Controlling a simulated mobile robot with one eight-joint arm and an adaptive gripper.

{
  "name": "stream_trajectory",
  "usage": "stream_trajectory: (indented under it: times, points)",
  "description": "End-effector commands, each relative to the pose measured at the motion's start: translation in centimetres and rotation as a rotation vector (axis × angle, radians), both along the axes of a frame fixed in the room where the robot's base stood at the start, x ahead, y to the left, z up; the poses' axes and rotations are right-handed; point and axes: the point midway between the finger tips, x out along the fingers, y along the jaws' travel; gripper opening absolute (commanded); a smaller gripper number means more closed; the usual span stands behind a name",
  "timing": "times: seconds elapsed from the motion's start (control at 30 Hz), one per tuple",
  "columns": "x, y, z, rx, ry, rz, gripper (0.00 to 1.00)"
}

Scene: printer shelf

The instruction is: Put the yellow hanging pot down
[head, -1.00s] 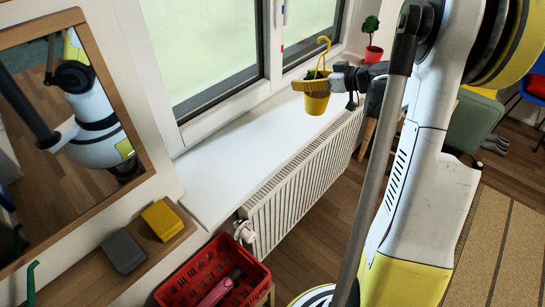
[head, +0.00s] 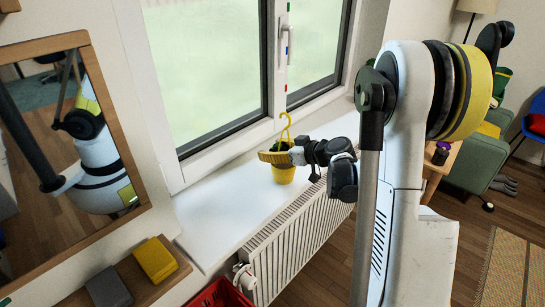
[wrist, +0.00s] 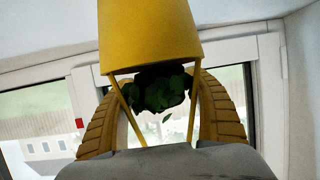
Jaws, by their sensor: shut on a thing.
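The yellow hanging pot (head: 284,174) is upright over the white windowsill (head: 215,215) in the head view, in front of the window post. Its yellow hook (head: 285,127) rises above my gripper. My gripper (head: 274,157) is shut around the upper part of the pot. In the wrist view the pot (wrist: 150,35) fills the top middle, with its straps running down between my two yellow ribbed fingers (wrist: 160,112). Dark green leaves (wrist: 165,90) show between the fingers. Whether the pot's base touches the sill cannot be told.
The window (head: 205,70) stands behind the sill and the radiator (head: 290,245) below its front edge. A mirror (head: 60,150) hangs at the left. A yellow block (head: 154,260) and a grey block (head: 108,288) lie on a wooden shelf. The sill left of the pot is clear.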

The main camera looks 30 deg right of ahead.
Motion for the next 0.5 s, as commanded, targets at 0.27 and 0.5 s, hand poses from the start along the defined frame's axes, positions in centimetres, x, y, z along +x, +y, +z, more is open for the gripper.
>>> stream_trajectory:
  times: [0.27,0.5]
  points:
    - [-0.01,-0.03,-1.34,0.000,-0.001,0.000,0.22]
    - [-0.01,-0.05,-1.70,0.000,0.000,0.000,0.78]
